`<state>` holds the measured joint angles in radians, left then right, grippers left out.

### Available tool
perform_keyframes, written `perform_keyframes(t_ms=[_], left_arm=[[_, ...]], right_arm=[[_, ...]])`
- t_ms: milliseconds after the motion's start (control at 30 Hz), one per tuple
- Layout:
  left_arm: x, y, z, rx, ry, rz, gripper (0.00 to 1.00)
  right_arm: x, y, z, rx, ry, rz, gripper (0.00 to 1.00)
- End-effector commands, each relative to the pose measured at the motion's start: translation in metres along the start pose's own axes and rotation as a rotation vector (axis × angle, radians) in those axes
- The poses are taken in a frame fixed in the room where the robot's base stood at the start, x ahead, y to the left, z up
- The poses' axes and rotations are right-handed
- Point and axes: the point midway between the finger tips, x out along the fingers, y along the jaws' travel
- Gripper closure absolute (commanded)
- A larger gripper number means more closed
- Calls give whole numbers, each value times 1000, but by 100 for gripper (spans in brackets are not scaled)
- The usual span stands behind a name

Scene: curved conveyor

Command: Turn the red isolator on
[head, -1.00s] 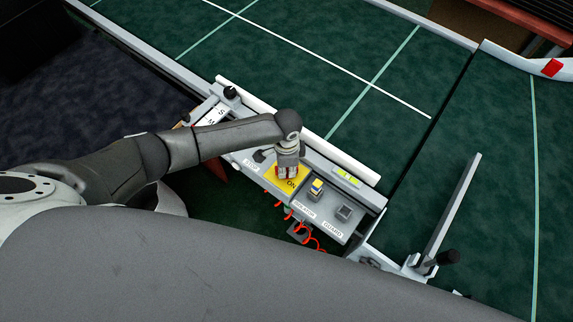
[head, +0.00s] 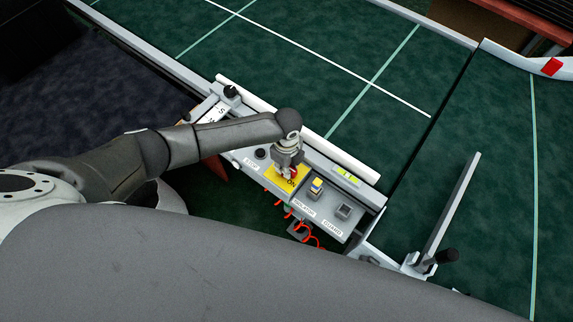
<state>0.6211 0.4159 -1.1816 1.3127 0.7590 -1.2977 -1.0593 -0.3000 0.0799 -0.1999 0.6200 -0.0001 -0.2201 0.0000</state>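The red isolator (head: 295,173) shows as a small red part on a yellow plate (head: 277,180) marked "ON", on the grey control panel. My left gripper (head: 286,172) points down over it and hides most of it, so the knob's angle cannot be read. The fingers are at or very close to the red part; whether they grip it or are apart cannot be told. My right gripper is not in view.
Red coiled cable (head: 312,238) hangs in front. The green conveyor (head: 330,60) lies behind a white rail (head: 340,150).

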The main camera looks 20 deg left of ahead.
Motion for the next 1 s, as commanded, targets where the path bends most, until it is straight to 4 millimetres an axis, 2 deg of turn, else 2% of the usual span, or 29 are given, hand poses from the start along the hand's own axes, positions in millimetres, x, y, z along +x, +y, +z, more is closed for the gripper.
perform_keyframes(t_ms=[600, 633, 767, 1000], left_arm=[[-1, -1, -1, 43, 2, -3, 100], [-1, -1, -1, 43, 2, -3, 76], [-1, -1, -1, 41, 1, -2, 60], [0, 0, 0, 39, 1, -1, 59]], right_arm=[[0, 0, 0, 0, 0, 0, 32], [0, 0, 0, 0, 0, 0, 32], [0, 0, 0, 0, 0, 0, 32], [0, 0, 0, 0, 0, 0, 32]])
